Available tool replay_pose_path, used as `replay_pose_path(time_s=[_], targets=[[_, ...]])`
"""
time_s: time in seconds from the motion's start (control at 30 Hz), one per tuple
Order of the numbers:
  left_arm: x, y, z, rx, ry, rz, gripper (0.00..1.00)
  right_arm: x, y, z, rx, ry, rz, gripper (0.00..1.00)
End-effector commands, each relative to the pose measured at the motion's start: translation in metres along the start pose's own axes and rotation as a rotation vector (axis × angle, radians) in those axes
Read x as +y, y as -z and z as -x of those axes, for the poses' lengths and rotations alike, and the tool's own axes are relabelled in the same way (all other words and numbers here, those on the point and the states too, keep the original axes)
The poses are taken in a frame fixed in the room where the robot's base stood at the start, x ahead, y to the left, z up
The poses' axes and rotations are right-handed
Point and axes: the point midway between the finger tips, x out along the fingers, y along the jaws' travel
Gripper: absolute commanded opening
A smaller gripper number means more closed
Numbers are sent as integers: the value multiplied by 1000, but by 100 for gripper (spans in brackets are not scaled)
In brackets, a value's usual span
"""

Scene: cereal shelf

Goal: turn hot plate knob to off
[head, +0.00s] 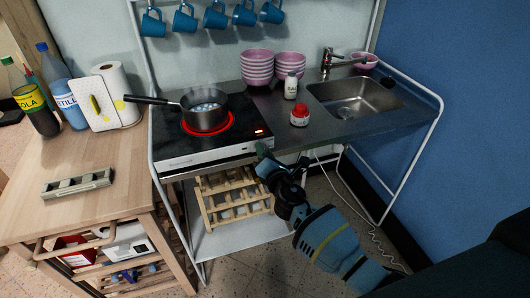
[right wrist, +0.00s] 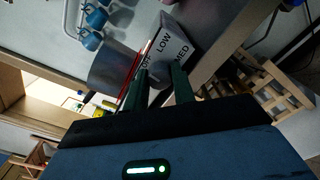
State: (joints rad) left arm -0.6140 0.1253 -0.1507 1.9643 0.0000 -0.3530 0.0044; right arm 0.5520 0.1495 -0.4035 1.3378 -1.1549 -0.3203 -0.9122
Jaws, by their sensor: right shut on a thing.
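The hot plate (head: 178,148) is a black cooktop with a pale front panel, set in the kitchenette counter. A red ring glows around the base of the pot (head: 207,118), and a small red light shows near the front right corner. My right gripper (head: 262,150) is at the right end of the front panel. In the right wrist view, its dark fingers (right wrist: 160,78) are shut on the knob, beside the labels OFF, LOW and MED on the panel (right wrist: 172,40). The fingers mostly hide the knob, so its setting cannot be told. My left gripper is out of view.
The pot's handle points left. A wooden rack (head: 232,200) sits below. A wooden cart (head: 130,150) stands at left.

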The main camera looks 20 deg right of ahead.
Motion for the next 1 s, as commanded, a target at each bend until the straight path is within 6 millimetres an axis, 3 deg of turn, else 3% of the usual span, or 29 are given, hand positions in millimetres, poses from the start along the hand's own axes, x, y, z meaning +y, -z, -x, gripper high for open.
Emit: replay_pose_path(time_s=[0.3,0.87,0.9,1.0], targets=[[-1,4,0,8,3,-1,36,0,0,0,0,0,129,3],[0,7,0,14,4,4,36,-1,0,0,0,1,158,3],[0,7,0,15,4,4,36,-1,0,0,0,1,158,29],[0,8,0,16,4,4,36,0,0,0,0,1,157,43]])
